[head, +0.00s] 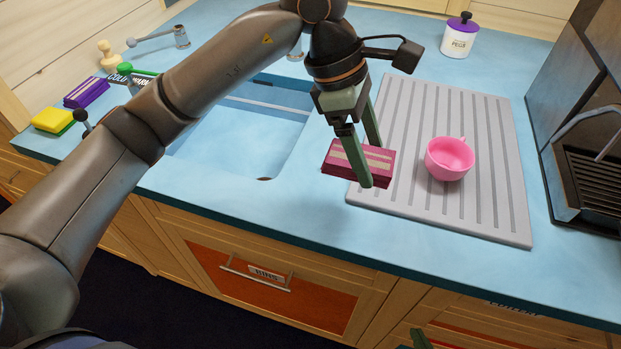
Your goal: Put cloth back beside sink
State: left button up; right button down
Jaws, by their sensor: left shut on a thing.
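A folded maroon-pink cloth (340,158) with a pale stripe is between the fingers of my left gripper (369,165), which is shut on it. The cloth shows over the strip between the sink (238,135) and the grey draining board (480,205), overlapping the board's left edge in the picture. I cannot tell whether it touches the counter or hangs just above it. Only a green tip of my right gripper (420,339) shows at the bottom edge, low in front of the cabinets; its opening is out of sight.
A pink cup (449,159) stands on the draining board. A lidded white jar (459,37) is behind, and a dark machine (590,130) at right. Left of the sink are a yellow sponge (52,121) and a purple folded item (86,92). The counter (260,207) is clear along its front.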

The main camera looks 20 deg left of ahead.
pick_arm(q)
send_over(317, 198)
notch_tip(317, 198, down, 6)
jog(key=shift+f, duration=0.1)
jog(key=shift+a+f, duration=0.45)
jog(key=f, duration=0.1)
jog(key=f+p, duration=0.1)
jog(key=f, duration=0.1)
jog(key=shift+a+f, duration=0.2)
jog(key=shift+f, duration=0.05)
jog(key=shift+f+b, duration=0.25)
jog(key=shift+b, duration=0.15)
jog(key=o, duration=1)
jog(key=shift+r, duration=0.15)
jog(key=shift+o, duration=0.2)
